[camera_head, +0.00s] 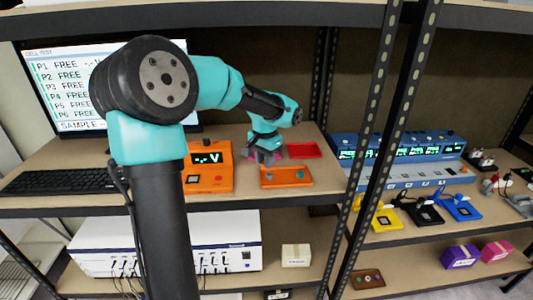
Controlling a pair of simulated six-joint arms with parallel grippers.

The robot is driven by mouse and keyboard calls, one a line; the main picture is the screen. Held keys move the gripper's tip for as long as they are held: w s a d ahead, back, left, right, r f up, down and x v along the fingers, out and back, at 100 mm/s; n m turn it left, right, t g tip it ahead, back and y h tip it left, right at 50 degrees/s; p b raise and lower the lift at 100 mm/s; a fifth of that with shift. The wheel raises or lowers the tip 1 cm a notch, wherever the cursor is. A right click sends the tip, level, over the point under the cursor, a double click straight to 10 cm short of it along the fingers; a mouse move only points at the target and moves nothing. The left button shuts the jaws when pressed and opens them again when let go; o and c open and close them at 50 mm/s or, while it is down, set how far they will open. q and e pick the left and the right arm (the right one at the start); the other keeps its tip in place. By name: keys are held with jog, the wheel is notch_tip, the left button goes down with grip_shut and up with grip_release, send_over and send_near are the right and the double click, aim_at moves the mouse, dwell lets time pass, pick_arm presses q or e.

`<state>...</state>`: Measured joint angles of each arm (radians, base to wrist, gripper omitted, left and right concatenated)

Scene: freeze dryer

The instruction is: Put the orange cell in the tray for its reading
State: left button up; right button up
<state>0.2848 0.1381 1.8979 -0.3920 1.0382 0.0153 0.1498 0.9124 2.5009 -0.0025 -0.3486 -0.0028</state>
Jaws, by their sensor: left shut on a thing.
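My left gripper (265,156) reaches down over the shelf, between the orange meter and the red tray. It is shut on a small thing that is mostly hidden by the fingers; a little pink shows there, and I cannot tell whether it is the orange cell. The orange meter (222,180) shows dashes and a V on its display. A flat orange piece (286,177) with small round marks lies just in front of the gripper; I cannot tell whether it is a tray or a cell. A shallow red tray (303,150) lies right of the gripper. My right gripper is not in view.
A monitor (60,75) lists several FREE positions, above a black keyboard (58,181). Black uprights (385,110) divide the shelves. At right stands a blue unit (410,147) with displays, with yellow (380,218), black (426,215) and blue (462,208) pieces before it.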

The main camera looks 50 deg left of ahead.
pick_arm(q)
jog(key=w+a, duration=0.3)
jog(key=a, duration=0.1)
jog(key=w+a+f, duration=0.1)
jog(key=w+a, duration=0.6)
jog(key=a, duration=0.1)
jog(key=shift+w+f, duration=0.25)
jog(key=shift+w, duration=0.05)
jog(key=shift+f, duration=1.75)
jog(key=shift+f, duration=0.1)
jog(key=o, duration=0.7)
jog(key=shift+o, duration=0.2)
notch_tip(320, 180, up, 12)
